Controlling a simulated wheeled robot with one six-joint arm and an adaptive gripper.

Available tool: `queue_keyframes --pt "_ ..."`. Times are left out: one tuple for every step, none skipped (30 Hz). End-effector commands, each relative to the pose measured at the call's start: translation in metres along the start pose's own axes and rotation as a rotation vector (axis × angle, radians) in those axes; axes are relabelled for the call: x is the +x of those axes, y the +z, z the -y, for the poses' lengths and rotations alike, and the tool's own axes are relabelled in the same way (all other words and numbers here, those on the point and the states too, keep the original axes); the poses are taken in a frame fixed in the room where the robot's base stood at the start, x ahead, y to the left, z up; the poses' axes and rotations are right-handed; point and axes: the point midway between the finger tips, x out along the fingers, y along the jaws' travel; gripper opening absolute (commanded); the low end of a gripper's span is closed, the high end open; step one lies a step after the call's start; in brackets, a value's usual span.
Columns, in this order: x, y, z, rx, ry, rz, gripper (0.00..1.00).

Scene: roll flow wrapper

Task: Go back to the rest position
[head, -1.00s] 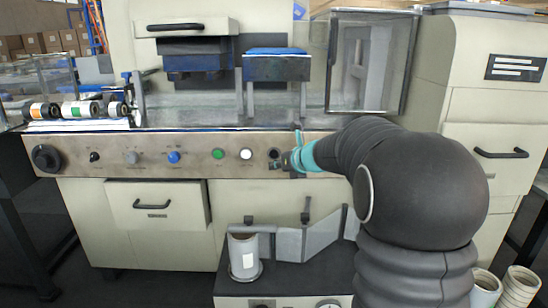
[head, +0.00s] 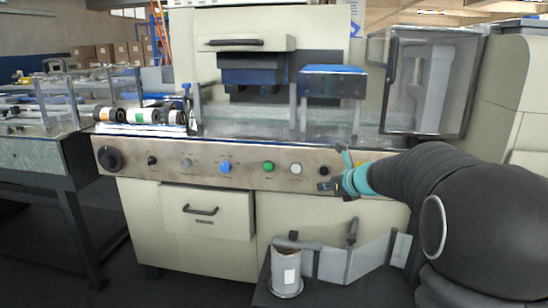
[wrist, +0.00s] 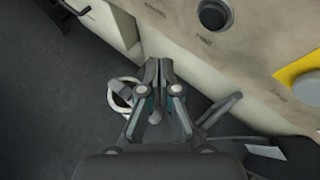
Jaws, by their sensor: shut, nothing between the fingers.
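My gripper (head: 328,186) is in front of the lower right part of the machine's beige control panel (head: 218,180) in the head view. It points left, at the end of my black arm reaching in from the right. In the wrist view my gripper (wrist: 158,66) has its two dark fingertips together, with nothing between them. A dark round control (wrist: 213,14) on the panel lies ahead and to the right, apart from the fingertips.
Label rolls (head: 142,116) lie at the machine's left. A clear-panelled door (head: 432,80) stands at the right. Floor shows at lower left.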

Motion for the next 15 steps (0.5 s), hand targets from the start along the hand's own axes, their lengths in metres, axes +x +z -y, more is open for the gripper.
queue_keyframes --pt "0.001 -0.013 -0.006 -0.117 0.023 -0.033 0.0" --pt "0.002 -0.023 -0.01 -0.197 0.041 -0.058 0.0" --pt "0.002 -0.038 -0.016 -0.308 0.07 -0.092 0.0" --pt "0.001 -0.048 -0.022 -0.393 0.094 -0.116 0.0" --pt "-0.003 -0.057 -0.028 -0.481 0.119 -0.138 0.0" --pt "-0.009 -0.069 -0.036 -0.601 0.154 -0.165 0.0" --pt "-0.015 -0.078 -0.044 -0.693 0.184 -0.183 0.0" --pt "-0.021 -0.086 -0.052 -0.788 0.216 -0.201 0.0" --pt "-0.031 -0.096 -0.063 -0.917 0.261 -0.222 0.0" --pt "-0.039 -0.104 -0.072 -1.014 0.298 -0.236 0.0" --pt "-0.048 -0.111 -0.081 -1.113 0.334 -0.248 0.0" --pt "-0.062 -0.122 -0.093 -1.246 0.388 -0.263 0.0" --pt "-0.072 -0.13 -0.102 -1.349 0.431 -0.273 0.0" --pt "-0.083 -0.137 -0.111 -1.446 0.471 -0.281 0.0" --pt "-0.097 -0.146 -0.121 -1.567 0.525 -0.29 0.0"
